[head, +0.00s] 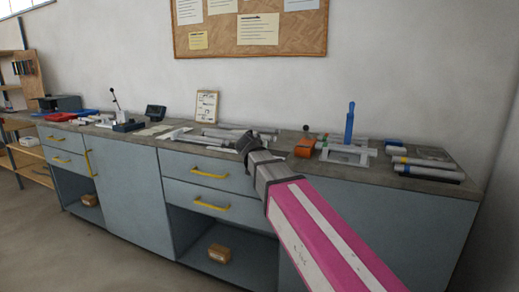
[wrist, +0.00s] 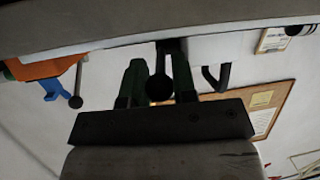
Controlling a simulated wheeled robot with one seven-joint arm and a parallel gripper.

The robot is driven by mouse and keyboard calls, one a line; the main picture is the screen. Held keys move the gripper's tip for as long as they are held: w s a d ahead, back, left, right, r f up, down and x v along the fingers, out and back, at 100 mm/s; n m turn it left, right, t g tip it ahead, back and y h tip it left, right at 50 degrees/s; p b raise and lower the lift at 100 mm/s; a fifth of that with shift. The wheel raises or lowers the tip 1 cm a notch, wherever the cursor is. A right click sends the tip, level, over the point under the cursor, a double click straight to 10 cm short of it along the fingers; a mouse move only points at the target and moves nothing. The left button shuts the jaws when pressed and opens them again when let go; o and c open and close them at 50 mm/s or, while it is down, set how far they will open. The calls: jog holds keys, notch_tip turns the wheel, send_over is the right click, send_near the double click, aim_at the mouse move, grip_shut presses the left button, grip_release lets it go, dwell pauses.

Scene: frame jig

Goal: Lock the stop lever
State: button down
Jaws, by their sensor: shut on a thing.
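My gripper (head: 248,143) is over the middle of the bench in the head view, reaching in from the front right. In the wrist view my gripper (wrist: 160,85) has its two dark fingers on either side of a black ball-ended lever (wrist: 159,89), which looks like the stop lever. The fingers are shut on its knob. The lever's stem runs to the bench edge of that picture, and its base is hidden. In the head view my gripper covers the lever. White frame pieces (head: 178,134) lie left of the gripper; grey bars lie behind it.
A black-knobbed lever (head: 115,101) stands farther left. A clipboard (head: 206,106) leans on the wall.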

jog(key=c, duration=1.2)
grip_release()
jog(key=v, duration=1)
jog(key=shift+s, duration=0.4)
jog(key=shift+s+a, duration=0.1)
